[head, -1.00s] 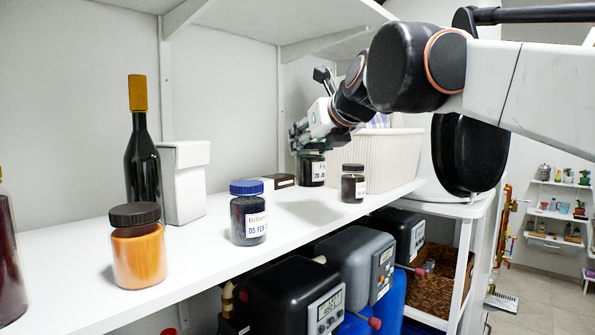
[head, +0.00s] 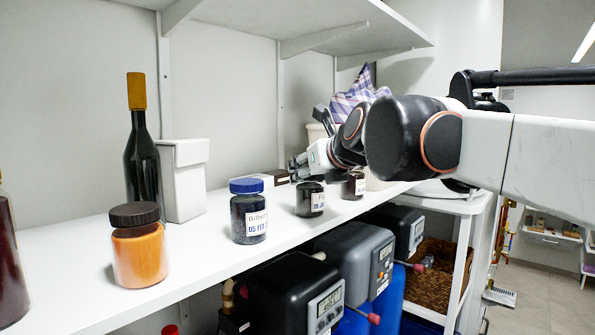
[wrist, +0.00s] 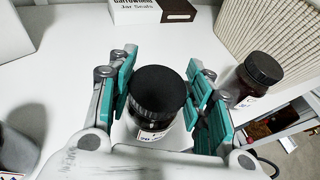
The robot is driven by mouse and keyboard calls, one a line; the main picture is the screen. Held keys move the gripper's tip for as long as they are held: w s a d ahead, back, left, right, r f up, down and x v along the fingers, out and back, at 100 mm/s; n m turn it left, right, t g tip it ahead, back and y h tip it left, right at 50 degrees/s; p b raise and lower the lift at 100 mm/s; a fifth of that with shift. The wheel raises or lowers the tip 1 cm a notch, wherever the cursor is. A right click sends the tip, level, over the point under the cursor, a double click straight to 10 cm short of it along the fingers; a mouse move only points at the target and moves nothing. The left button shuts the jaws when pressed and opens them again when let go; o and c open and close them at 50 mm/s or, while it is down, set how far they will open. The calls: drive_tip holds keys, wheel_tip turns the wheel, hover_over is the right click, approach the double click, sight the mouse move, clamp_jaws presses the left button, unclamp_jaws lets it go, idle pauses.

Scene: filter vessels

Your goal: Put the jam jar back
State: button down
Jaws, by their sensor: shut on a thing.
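The dark jam jar (head: 311,200) with a black lid and a white label is between my gripper's (head: 297,172) fingers. In the wrist view, its black lid (wrist: 157,92) sits between the teal finger pads of my gripper (wrist: 160,95), which is shut on it. The jar is upright over the shelf (head: 195,262); I cannot tell whether its base touches. A second dark jar (head: 353,187) with a black lid stands behind it to the right, and also shows in the wrist view (wrist: 257,75). A blue-lidded jar (head: 248,215) stands to the left.
An orange jar (head: 138,255), a dark bottle (head: 143,165) and a white container (head: 184,185) stand further left. A jar seals box (wrist: 152,12) and a ribbed basket (wrist: 270,38) are behind. Black devices (head: 300,290) sit below the shelf edge. Shelf between the orange and blue-lidded jars is clear.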

drive_tip(key=c, duration=0.8)
unclamp_jaws()
drive_tip(key=shift+r, duration=0.1)
drive_tip(key=b+v, duration=0.2)
drive_tip(key=v, duration=1)
